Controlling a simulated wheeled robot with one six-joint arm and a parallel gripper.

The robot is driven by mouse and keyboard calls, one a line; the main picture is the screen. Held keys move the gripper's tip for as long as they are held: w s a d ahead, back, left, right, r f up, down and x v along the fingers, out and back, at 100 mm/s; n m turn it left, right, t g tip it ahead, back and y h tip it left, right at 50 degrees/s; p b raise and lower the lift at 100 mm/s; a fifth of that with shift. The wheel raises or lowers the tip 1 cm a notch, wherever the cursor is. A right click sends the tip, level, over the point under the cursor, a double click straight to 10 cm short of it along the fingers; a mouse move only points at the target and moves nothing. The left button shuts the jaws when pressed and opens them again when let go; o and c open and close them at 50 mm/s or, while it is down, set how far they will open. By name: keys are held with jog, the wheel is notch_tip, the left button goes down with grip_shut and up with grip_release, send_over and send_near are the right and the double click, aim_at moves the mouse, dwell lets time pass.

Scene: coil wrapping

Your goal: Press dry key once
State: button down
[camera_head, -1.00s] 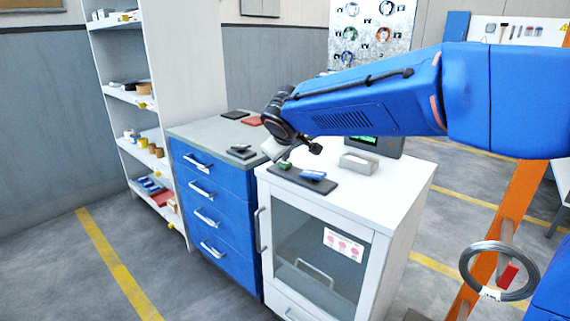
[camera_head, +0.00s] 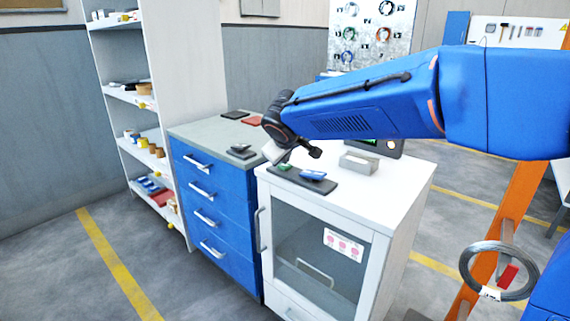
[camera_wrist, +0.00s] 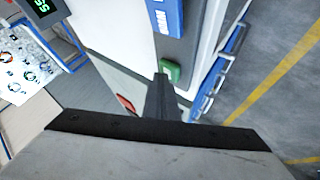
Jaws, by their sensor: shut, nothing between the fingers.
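A small green key (camera_head: 285,167) sits at the left end of a dark pad (camera_head: 318,187) on the white cabinet. It also shows in the wrist view (camera_wrist: 172,72). No label on it is legible, so I cannot tell if it is the dry key. My gripper (camera_wrist: 162,80) is shut and empty, its dark fingertips right beside the green key in the wrist view. I cannot tell whether they touch it. In the head view the fingers are mostly hidden behind my wrist.
A blue and white item (camera_head: 313,175) lies on the same pad. A grey box (camera_head: 358,162) and a dark display (camera_head: 388,147) stand behind on the white cabinet (camera_head: 390,190). A blue drawer unit (camera_head: 225,195) adjoins on the left. A wire coil (camera_head: 466,270) hangs at right.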

aim_at(285, 167)
dwell(0.3)
jog(key=shift+r, duration=1)
jog(key=shift+r, duration=0.1)
notch_tip(285, 167, up, 5)
jog(key=shift+f, duration=0.1)
dwell(0.7)
